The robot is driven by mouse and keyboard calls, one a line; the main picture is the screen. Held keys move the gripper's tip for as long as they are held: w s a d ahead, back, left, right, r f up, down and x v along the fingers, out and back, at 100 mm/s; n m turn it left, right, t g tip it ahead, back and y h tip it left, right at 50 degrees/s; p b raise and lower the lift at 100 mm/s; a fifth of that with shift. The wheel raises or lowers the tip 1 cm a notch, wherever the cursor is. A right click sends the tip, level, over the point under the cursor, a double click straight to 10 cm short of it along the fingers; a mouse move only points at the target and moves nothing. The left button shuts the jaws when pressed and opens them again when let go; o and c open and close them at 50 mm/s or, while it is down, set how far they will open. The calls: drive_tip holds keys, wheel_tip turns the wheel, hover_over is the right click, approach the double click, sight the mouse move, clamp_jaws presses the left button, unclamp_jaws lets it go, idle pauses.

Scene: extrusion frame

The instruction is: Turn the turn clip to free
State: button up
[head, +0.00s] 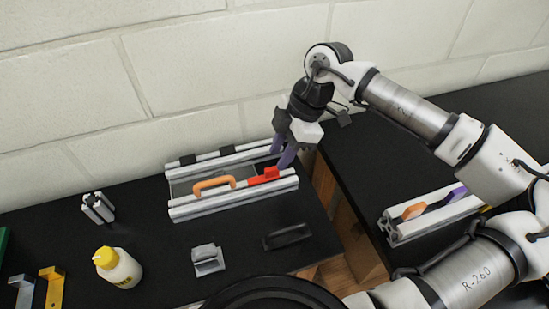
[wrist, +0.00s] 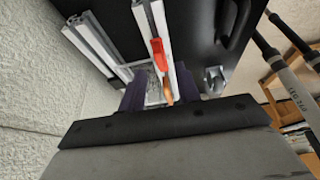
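A red clip (head: 264,176), apparently the turn clip, sits on the front rail of the aluminium extrusion frame (head: 190,212), near its right end. It lies roughly along the rail. In the wrist view the red clip (wrist: 158,52) shows ahead of the fingers, with the orange handle (wrist: 168,92) near it. In the head view the orange handle (head: 214,183) is left of the clip. My gripper (head: 283,155) is over the frame's right end, behind and right of the clip. Its purple fingers are spread in the wrist view (wrist: 160,88), with no visible grip on the clip.
A yellow-capped bottle (head: 118,267), a grey bracket (head: 208,259), a black handle (head: 287,236) and a short extrusion piece (head: 98,207) stand or lie around the frame. A second extrusion (head: 430,215) with orange and purple parts lies right, across a gap. The wall is close behind.

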sight(272, 168)
drive_tip(key=shift+p+x, duration=0.35)
drive_tip(key=shift+x, duration=1.7)
drive_tip(key=shift+c, duration=0.4)
clamp_jaws()
